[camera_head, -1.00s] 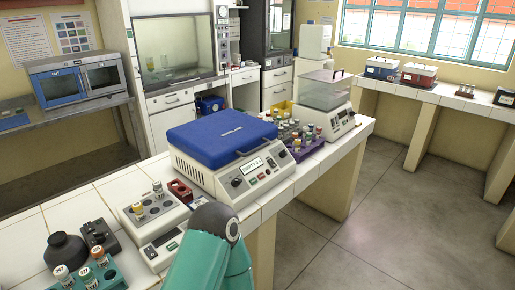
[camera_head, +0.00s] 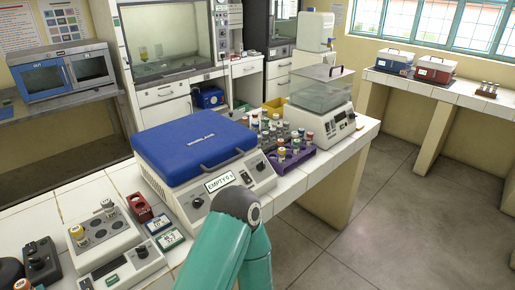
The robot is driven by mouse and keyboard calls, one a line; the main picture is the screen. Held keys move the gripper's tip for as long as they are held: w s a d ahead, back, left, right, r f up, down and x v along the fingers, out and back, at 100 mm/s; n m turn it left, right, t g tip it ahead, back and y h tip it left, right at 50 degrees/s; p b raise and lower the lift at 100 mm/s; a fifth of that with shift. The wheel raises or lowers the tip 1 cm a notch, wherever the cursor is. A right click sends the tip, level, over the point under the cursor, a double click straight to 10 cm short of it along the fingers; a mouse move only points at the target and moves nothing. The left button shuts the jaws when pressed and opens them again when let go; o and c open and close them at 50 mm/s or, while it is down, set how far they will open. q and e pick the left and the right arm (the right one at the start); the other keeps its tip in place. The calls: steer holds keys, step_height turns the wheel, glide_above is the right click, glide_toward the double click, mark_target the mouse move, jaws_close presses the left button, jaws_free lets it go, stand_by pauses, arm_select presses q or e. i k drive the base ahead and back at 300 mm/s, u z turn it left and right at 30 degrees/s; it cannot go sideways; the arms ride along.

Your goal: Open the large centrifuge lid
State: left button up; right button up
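The large centrifuge (camera_head: 262,178) stands on the white tiled bench near the middle of the view, its front facing right and toward me. Its blue lid (camera_head: 180,146) lies shut on top, with a handle (camera_head: 222,163) along the front edge. A label on the front panel seems to read "EMPTY". A teal arm link of mine rises from the bottom edge in front of the centrifuge and hides part of its front. Neither my left nor my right gripper shows in this view.
Left of the centrifuge are a small device with vials (camera_head: 97,236) and a red rack (camera_head: 139,207). Behind it to the right are a purple tube rack (camera_head: 289,157) and a device with a clear cover (camera_head: 321,94). Open floor (camera_head: 400,215) lies to the right.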

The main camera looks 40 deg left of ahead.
mark_target(179, 150)
steer(key=z, duration=0.1)
steer(key=i, duration=1.2)
steer(key=z, duration=4.05)
steer(key=i, duration=0.6)
steer(key=z, duration=5.6)
